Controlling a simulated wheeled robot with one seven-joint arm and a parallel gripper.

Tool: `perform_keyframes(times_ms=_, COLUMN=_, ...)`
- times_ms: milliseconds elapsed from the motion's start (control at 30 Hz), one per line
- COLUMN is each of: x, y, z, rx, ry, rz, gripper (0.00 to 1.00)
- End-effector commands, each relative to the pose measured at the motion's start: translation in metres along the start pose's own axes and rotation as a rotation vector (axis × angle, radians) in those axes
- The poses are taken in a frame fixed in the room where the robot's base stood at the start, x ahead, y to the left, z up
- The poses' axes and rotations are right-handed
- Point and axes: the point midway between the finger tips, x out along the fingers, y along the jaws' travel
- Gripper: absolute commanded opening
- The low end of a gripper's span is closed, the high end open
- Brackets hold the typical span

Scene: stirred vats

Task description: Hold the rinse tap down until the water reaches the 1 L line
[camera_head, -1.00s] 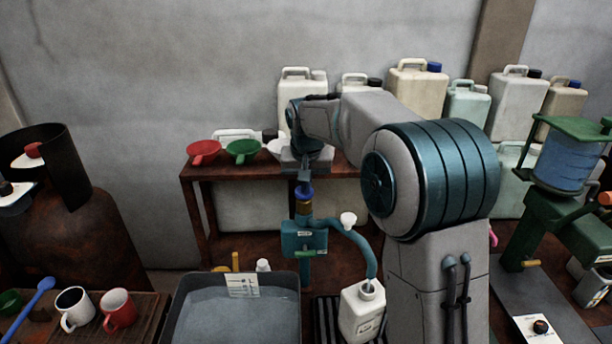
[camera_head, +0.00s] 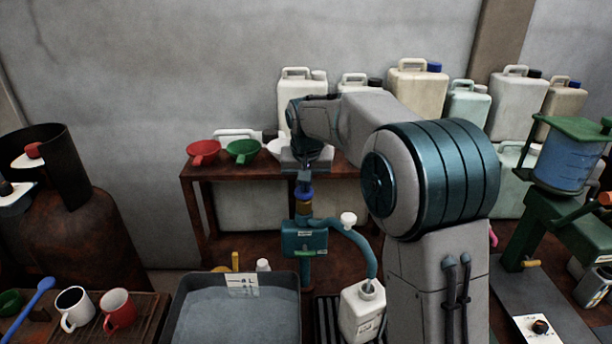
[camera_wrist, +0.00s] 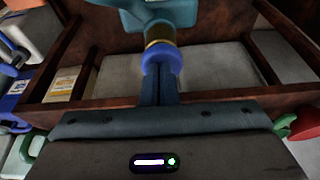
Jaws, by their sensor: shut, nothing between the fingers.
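The teal rinse tap (camera_head: 304,238) stands behind the dark basin, with a blue cap (camera_head: 304,194) above a brass collar. My gripper (camera_head: 304,181) is shut and points down onto the cap, its fingertips seeming to touch it. In the wrist view, the shut fingers (camera_wrist: 158,88) meet the blue cap (camera_wrist: 162,60); the brass collar and teal body lie beyond. The tap's curved teal pipe (camera_head: 358,240) ends over a white bottle (camera_head: 361,314). The bottle's water level and any 1 L line are too small to tell.
The dark basin (camera_head: 180,325) holds greyish liquid and has a white marked card (camera_head: 242,285) at its back. Red (camera_head: 203,150) and green (camera_head: 242,150) funnels sit on the rear shelf. Mugs (camera_head: 118,310) stand left; several canisters line the wall.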

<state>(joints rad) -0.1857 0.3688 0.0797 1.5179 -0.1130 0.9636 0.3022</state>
Motion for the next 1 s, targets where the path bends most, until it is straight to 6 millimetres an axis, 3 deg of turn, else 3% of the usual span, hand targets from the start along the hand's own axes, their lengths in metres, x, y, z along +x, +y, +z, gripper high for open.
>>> perform_keyframes(times_ms=100, x=0.006, y=0.001, z=0.004, rx=0.000, ry=-0.014, rz=0.003, gripper=0.00)
perform_keyframes(times_ms=267, x=-0.002, y=0.001, z=0.001, rx=0.000, ry=-0.013, rz=0.003, gripper=0.00)
perform_keyframes(times_ms=533, x=-0.047, y=0.002, z=-0.012, rx=0.002, ry=-0.003, rz=0.002, gripper=0.00)
perform_keyframes(times_ms=800, x=-0.104, y=0.002, z=-0.011, rx=0.002, ry=0.004, rz=0.000, gripper=0.00)
perform_keyframes(times_ms=1000, x=-0.132, y=0.002, z=-0.011, rx=0.002, ry=0.003, rz=0.000, gripper=0.00)
